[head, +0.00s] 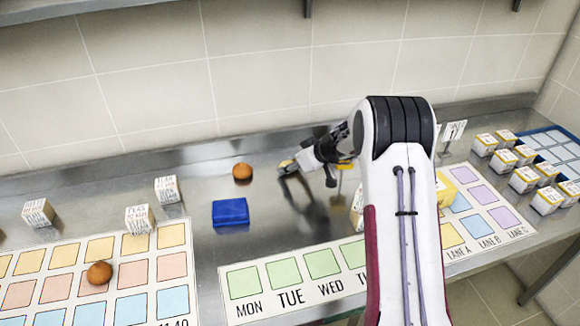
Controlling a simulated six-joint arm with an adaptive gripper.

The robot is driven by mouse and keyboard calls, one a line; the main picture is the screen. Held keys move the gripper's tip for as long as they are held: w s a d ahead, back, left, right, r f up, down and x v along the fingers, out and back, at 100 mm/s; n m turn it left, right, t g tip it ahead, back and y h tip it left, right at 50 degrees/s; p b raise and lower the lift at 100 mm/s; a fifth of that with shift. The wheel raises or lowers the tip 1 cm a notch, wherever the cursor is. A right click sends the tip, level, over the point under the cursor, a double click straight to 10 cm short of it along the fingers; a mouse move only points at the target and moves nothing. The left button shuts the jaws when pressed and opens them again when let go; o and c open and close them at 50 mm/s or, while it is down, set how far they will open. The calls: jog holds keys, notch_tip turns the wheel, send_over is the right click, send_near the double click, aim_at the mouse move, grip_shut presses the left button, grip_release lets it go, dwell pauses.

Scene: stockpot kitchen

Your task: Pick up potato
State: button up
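Two round orange-brown items that could be potatoes are in the head view. One brown item (242,172) lies on the steel counter left of my gripper, behind a blue block. The other brown item (99,274) lies on the left grid card. My gripper (299,172) is low over the rear of the counter. A small tan-yellow item (286,165) shows at its left fingertip. It could also be a potato, but it is too small and partly hidden to name. I cannot tell whether the fingers hold it.
A blue block (230,212) lies on the counter. The left grid card (20,292), weekday card (262,310) and lane card (515,237) lie along the front. Small labelled boxes (139,219) stand at left, with several more at right near a blue tray (573,150). A tiled wall is behind.

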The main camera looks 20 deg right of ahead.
notch_tip(320, 180, up, 10)
dwell(0.6)
jog(key=shift+a, duration=0.1)
dwell(0.4)
